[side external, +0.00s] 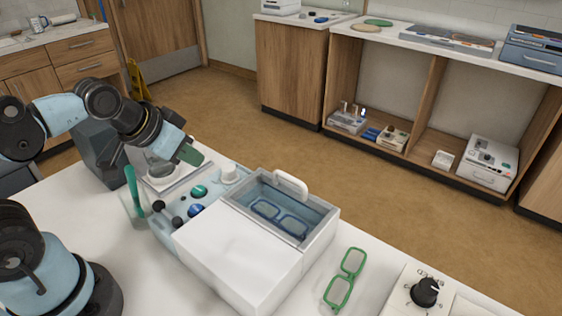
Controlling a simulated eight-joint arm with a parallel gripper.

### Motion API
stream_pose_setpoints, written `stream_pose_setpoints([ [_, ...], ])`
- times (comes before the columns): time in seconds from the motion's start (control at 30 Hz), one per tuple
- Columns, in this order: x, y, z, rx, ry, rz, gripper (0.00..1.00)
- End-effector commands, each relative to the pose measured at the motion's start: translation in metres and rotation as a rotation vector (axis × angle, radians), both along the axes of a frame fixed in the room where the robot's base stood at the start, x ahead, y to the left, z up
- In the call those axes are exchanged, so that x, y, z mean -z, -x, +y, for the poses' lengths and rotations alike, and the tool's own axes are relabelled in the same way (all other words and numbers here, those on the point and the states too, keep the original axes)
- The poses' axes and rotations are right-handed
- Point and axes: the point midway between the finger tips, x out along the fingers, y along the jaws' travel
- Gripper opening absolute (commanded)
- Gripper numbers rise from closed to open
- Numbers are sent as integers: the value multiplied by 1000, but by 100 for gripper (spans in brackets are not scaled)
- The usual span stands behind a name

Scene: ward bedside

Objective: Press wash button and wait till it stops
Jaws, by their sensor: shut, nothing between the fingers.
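A white washer (238,250) stands on the white table, with an open, water-filled basin (285,203) at its right rear. Blue glasses (279,217) lie in the basin. The pale control panel at the washer's left has a teal round button (199,191), a blue round control (196,210) and several small black knobs (179,222). I cannot tell which control is the wash button. My gripper (190,155), with a green tip, is shut and empty. It appears above and behind the panel, apart from the teal button.
Green glasses (345,279) lie on the table right of the washer. A box with a black dial (426,291) stands at the front right. A clear container with a green item (132,190) is left of the panel. A white handle (291,184) rises at the basin's rear edge.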

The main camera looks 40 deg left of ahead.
Motion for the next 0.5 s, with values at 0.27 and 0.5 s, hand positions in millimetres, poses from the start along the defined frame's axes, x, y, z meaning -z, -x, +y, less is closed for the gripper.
stream_pose_setpoints([
  [0.27,3,2,6,-6,51,53,0],
  [0.5,0,5,13,51,265,152,0],
])
